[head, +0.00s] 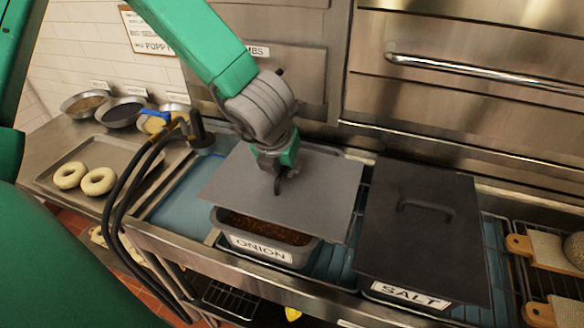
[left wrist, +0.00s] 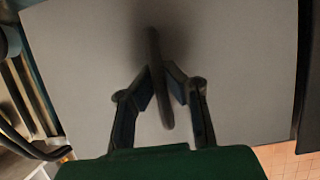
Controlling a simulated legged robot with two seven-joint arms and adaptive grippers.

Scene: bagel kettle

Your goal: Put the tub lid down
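The grey, flat tub lid (head: 325,197) is over the ONION tub (head: 262,249), turned askew to it. The front of the tub shows its brown filling, and the lid hides the rest. The lid looks to be above the rim, but I cannot tell whether any edge touches. My left gripper (head: 279,172) is above the lid's middle, its fingers closed on the dark handle. In the left wrist view the fingers (left wrist: 162,75) pinch the handle (left wrist: 161,108) from both sides, with the lid filling most of the picture. My right gripper is not in view.
The SALT tub (head: 405,294) stands to the right under a dark lid (head: 423,217). A hose sprayer (head: 200,135) stands at the left. A tray (head: 52,180) with two bagels and several bowls are further left. Racks with wooden boards (head: 519,244) are at the right.

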